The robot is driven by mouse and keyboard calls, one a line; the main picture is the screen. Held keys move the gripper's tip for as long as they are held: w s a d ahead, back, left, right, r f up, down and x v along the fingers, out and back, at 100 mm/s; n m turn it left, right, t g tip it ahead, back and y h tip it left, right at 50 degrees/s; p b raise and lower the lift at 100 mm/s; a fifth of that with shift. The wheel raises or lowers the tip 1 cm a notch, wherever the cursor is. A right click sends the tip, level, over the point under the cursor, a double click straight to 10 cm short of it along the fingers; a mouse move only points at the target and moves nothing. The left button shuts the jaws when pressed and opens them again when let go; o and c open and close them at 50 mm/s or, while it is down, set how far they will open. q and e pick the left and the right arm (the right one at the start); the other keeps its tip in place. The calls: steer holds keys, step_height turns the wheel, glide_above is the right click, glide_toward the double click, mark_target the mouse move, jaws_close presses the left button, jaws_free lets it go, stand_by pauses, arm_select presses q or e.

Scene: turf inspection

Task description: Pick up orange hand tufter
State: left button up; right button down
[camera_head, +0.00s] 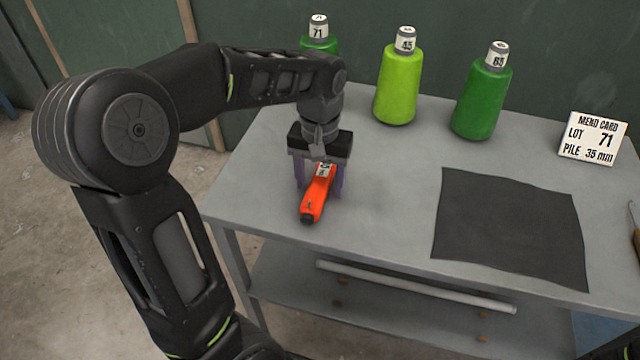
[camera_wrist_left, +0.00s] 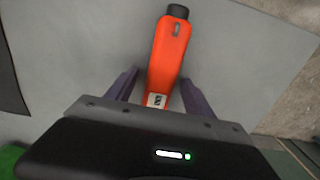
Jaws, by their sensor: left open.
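The orange hand tufter (camera_head: 316,195) lies on the grey table near its left end, its dark tip toward the front edge. A small white label shows at its far end, close under my gripper. My left gripper (camera_head: 320,183) is directly over it, with one purple finger on each side. In the left wrist view the tufter (camera_wrist_left: 169,60) runs between the two open fingers (camera_wrist_left: 158,92), with a visible gap on both sides. The fingers do not appear to press on it. My right gripper is not in view.
On the grey table (camera_head: 390,180) stand a lime cone (camera_head: 398,90) marked 45, a dark green cone (camera_head: 482,100) marked 65 and a partly hidden green cone (camera_head: 320,46) marked 71. A dark mat (camera_head: 510,225) lies right. A mend card (camera_head: 592,138) reads lot 71, pile 35 mm.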

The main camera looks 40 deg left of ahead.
arm_select(q)
steer(key=shift+c, duration=0.4)
jaws_close()
